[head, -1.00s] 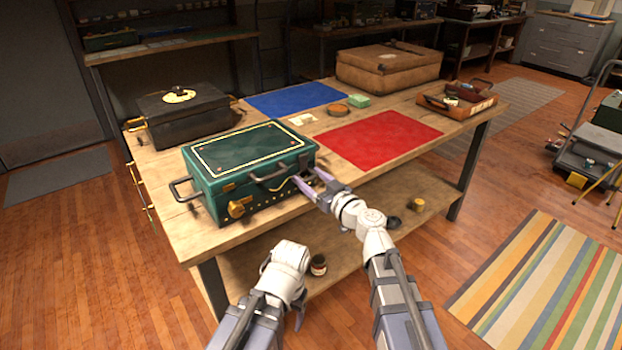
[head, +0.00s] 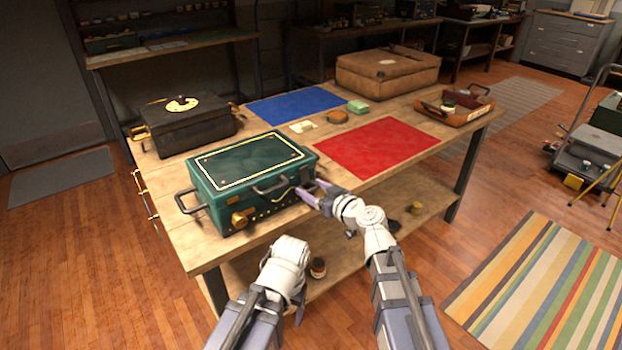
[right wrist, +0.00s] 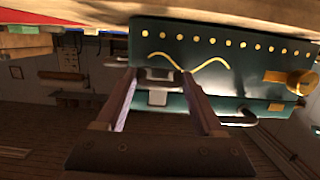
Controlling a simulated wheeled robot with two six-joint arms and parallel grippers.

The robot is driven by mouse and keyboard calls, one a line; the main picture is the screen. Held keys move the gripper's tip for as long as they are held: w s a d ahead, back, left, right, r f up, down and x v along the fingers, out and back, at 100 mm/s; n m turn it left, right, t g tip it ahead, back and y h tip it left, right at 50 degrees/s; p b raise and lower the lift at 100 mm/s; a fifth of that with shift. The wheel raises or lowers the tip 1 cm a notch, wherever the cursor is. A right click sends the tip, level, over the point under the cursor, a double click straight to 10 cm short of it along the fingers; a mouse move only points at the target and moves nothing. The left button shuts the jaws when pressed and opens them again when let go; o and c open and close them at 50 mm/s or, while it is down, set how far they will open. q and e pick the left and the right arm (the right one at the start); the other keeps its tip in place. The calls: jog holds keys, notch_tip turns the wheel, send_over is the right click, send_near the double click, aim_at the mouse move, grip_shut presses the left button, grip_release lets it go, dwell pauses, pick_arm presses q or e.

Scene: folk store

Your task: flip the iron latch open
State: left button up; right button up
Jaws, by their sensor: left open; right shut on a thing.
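The green case (head: 246,160), with a yellow border line and dark handles, stands on the near left of the table. The iron latch is a dark grey fitting at the right end of its front; my gripper partly covers it in the head view. In the right wrist view the picture is upside down, and the latch (right wrist: 158,86) lies between the two fingertips of my right gripper (right wrist: 160,78). My right gripper (head: 312,191) is shut on it at the case front. My left gripper (head: 299,312) hangs low before the table edge, away from the case, its fingers mostly hidden.
A brass latch (head: 240,219) sits at the left of the case front. A black box (head: 187,127), blue mat (head: 296,103), red mat (head: 381,146), brown suitcase (head: 388,76) and open tray (head: 436,110) share the table (head: 202,252). A lower shelf lies beneath.

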notch_tip(320, 180, up, 7)
jog(key=s+d+g+h+p, duration=0.1)
jog(key=g+h+p, duration=0.7)
jog(key=p, duration=1.5)
jog(key=shift+r+g+h, duration=0.2)
jog(key=shift+g+h, duration=0.1)
jog(key=shift+g, duration=1.6)
jog(key=shift+s, duration=0.15)
jog(key=o, duration=1.1)
jog(key=shift+r, duration=0.2)
